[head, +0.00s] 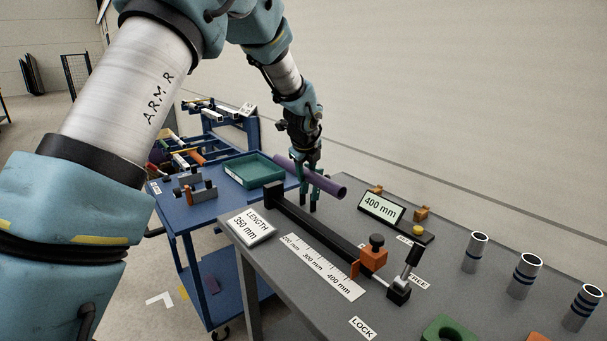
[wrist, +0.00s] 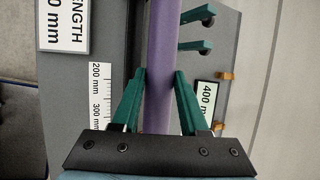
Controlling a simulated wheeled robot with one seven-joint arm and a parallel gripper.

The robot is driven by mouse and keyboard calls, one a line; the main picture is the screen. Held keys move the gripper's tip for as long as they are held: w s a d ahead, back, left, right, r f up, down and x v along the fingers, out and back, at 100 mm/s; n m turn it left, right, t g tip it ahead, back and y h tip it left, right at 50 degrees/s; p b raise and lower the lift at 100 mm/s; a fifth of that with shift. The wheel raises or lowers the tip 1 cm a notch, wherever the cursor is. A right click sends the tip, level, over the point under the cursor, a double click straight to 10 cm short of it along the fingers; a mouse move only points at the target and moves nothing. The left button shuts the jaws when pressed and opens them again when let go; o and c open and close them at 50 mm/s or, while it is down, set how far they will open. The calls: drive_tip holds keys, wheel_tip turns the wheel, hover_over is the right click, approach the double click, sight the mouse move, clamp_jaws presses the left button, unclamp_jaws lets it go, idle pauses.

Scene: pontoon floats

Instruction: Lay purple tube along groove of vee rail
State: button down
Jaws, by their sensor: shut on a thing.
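The purple tube (head: 327,186) is held in my gripper (head: 309,172) above the grey table, tilted down toward the right in the head view. In the wrist view the tube (wrist: 159,45) runs up the picture between the two green fingers (wrist: 160,78), which are shut on it. The black vee rail (head: 318,224) lies along the table in front of and below the tube. In the wrist view the rail (wrist: 133,35) shows as a dark strip just left of the tube. Its groove is not clearly visible. The tube appears apart from the rail.
An orange stop (head: 373,259) and a black-handled lever (head: 408,262) stand at the rail's near end. A scale (head: 322,268) and a "LENGTH 350 mm" sign (head: 252,226) lie in front. A 400 mm display (head: 382,207) stands behind. A blue cart (head: 205,207) with a green tray (head: 254,170) is left.

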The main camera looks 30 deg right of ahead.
drive_tip(key=shift+f+b, duration=3.05)
drive_tip(key=shift+f, duration=1.4)
drive_tip(key=shift+f+b, duration=1.05)
drive_tip(key=shift+f, duration=0.85)
drive_tip(key=shift+c, duration=1.7)
unclamp_jaws()
drive_tip(key=shift+a, duration=0.1)
drive_tip(key=b+v, duration=0.2)
drive_tip(key=v, duration=0.9)
drive_tip(key=shift+f, duration=0.15)
